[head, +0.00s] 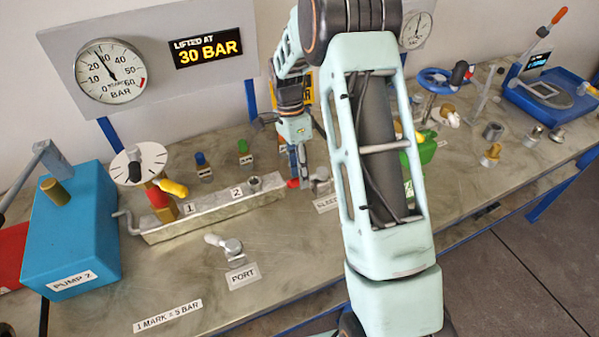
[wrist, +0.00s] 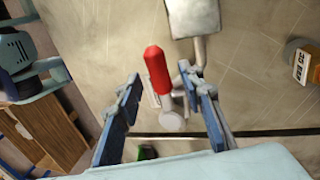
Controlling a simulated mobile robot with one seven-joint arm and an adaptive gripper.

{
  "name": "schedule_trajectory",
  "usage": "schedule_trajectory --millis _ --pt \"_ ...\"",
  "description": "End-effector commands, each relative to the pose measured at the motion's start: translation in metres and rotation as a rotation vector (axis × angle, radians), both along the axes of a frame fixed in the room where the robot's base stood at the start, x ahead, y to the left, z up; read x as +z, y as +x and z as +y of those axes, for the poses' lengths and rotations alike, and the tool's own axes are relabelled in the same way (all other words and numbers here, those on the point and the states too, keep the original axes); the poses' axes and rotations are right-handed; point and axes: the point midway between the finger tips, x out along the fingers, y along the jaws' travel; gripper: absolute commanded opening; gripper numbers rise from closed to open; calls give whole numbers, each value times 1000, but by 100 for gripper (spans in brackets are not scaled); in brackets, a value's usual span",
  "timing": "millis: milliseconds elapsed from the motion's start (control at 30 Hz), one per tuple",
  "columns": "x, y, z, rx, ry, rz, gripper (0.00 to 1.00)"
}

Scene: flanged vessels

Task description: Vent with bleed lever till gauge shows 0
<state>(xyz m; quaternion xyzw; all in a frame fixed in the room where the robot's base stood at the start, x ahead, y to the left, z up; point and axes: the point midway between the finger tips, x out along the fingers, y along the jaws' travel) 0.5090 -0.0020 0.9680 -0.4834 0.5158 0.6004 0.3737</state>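The bleed lever has a red handle (wrist: 157,70) on a grey pivot and lies between my fingers in the wrist view. In the head view its red end (head: 293,183) shows beside the BLEED label (head: 326,204), partly hidden by my arm. My gripper (wrist: 160,78) is open, with one finger on each side of the lever and a visible gap to each. My gripper (head: 299,172) points down there in the head view. The round gauge (head: 110,71), marked 0 to 60 bar, has its needle near 30, perhaps slightly below.
A sign (head: 208,49) reads LIFTED AT 30 BAR. A metal manifold (head: 215,210) marked 1 and 2, a PORT lever (head: 230,245) and a blue pump (head: 75,240) stand to the left. A green container (head: 424,148) and several fittings stand to the right.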

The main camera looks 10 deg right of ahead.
Motion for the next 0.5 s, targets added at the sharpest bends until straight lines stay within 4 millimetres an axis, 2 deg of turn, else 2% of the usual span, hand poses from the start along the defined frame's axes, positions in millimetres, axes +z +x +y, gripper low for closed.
schedule_trajectory --millis 333,500 --pt "-5 -1 0 0 0 0 36" --pt "-5 -1 0 0 0 -1 18"
